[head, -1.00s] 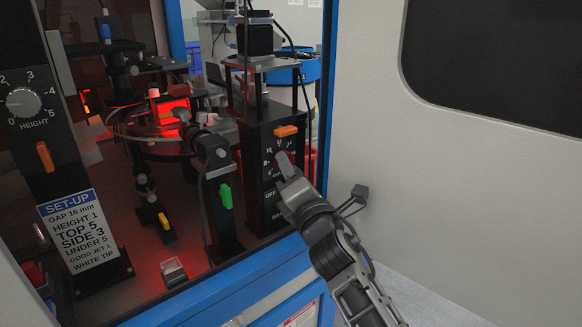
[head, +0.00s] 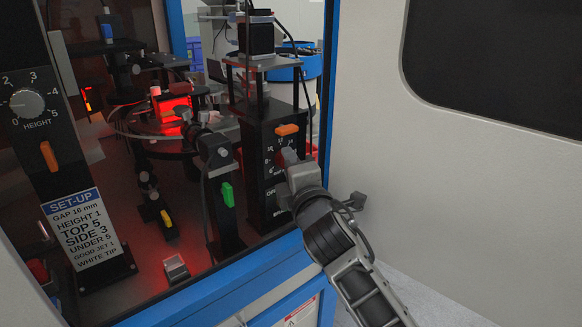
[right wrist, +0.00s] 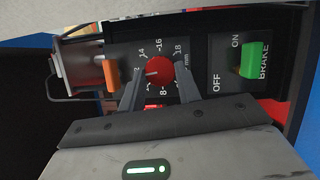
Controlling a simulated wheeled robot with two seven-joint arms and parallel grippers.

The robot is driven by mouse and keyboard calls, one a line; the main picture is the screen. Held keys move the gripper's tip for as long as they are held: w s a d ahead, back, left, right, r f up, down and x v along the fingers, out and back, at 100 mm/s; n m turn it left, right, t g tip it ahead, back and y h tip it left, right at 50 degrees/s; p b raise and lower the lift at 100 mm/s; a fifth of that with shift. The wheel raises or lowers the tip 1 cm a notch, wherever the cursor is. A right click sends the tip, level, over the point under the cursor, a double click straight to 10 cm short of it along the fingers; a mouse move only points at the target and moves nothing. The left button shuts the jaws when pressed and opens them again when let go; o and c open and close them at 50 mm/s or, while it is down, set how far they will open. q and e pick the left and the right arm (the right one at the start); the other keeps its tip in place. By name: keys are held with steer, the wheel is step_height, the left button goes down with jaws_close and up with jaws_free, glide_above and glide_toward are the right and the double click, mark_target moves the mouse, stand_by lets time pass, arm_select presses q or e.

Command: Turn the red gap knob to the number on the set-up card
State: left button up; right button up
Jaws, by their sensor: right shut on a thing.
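The red gap knob (right wrist: 158,69) sits on a black dial panel marked in mm, with 14, 16 and 18 along its far side in the right wrist view. A white mark on the knob points left there, below the 14; the number it meets is hard to read. My right gripper (right wrist: 157,82) has one finger on each side of the knob and is shut on it. In the head view my right gripper (head: 291,160) covers most of the knob. The set-up card (head: 77,225) at the left reads GAP 16 mm. My left gripper is out of view.
An orange lever (head: 287,129) is just above the dial. The green brake switch (right wrist: 248,59) is beside the dial panel. A green lever (head: 228,195) stands left of the dial post. A grey-white door (head: 470,170) fills the right side.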

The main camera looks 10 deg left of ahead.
steer(key=o, duration=1)
steer(key=shift+c, duration=0.2)
steer(key=shift+d, duration=0.1)
steer(key=r+b+v, duration=0.1)
steer(key=b+v, duration=0.1)
steer(key=v, duration=1.3)
steer(key=shift+s+d+f, duration=0.15)
steer(key=shift+s+f, duration=0.25)
steer(key=shift+f, duration=0.1)
